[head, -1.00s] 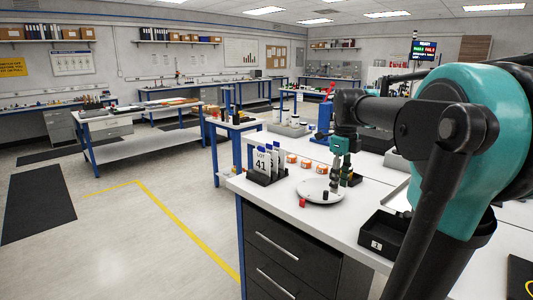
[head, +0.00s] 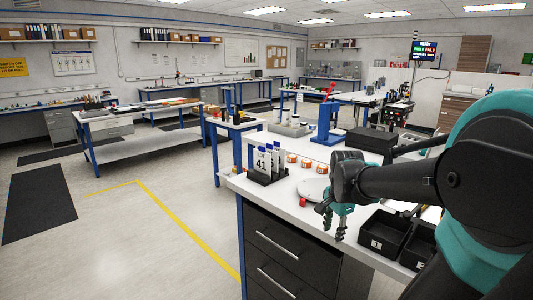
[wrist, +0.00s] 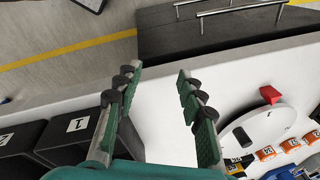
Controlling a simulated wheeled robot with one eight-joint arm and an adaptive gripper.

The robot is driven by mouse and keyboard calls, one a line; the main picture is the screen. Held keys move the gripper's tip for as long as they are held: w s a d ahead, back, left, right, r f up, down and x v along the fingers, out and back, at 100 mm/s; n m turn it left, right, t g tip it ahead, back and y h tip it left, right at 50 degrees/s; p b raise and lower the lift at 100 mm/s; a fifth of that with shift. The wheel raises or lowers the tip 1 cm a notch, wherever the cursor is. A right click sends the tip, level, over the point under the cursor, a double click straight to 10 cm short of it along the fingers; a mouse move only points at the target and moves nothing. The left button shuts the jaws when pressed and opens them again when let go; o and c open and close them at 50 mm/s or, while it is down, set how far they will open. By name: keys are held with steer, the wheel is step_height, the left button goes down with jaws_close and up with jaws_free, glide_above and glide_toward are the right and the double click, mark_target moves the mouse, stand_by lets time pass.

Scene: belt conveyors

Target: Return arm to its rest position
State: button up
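My gripper (head: 335,225) hangs over the front part of the white workbench (head: 375,258), in front of the round white disc (head: 312,189) and left of the black bins. In the wrist view my gripper (wrist: 159,72) shows two green-padded fingers spread apart with nothing between them. The bench edge and dark drawer unit lie beneath and beyond the fingertips. My arm reaches in from the right of the head view and covers part of the bench and the disc's right side.
Black bins (head: 382,232) marked 1 and 2 stand close right of my gripper. A red piece (head: 303,202) lies by the disc.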

steer(key=s+a+f+n+t, duration=0.1)
steer(key=s+f+n+t, duration=0.1)
steer(key=s+f+n, duration=0.7)
step_height(320, 180, down, 2)
steer(key=n, duration=0.4)
steer(key=shift+s+a+f, duration=0.25)
steer(key=shift+s+a, duration=0.05)
steer(key=shift+s, duration=0.05)
